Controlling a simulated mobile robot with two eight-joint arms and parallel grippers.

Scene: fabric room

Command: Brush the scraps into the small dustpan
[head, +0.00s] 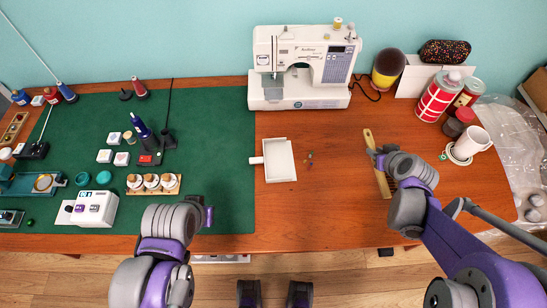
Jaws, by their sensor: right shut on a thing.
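The small white dustpan (280,175) lies on the wooden table beside the green mat's right edge, its handle pointing left. A few tiny brownish scraps (308,158) lie on the wood just right of the dustpan, outside it. A brush (383,184) with a long tan wooden body lies lengthwise, front to back, right of the scraps. My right gripper (377,157) is shut on the brush around its middle, and its fingers are partly hidden. My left gripper (208,214) is over the front edge of the green mat, away from these things; its fingers do not show clearly.
A sewing machine (303,60) stands behind the dustpan. A white mug (472,142), a red striped can (438,97) and jars stand at the right. Spools, bottles and small devices cover the green mat (218,135). The wood between scraps and brush is clear.

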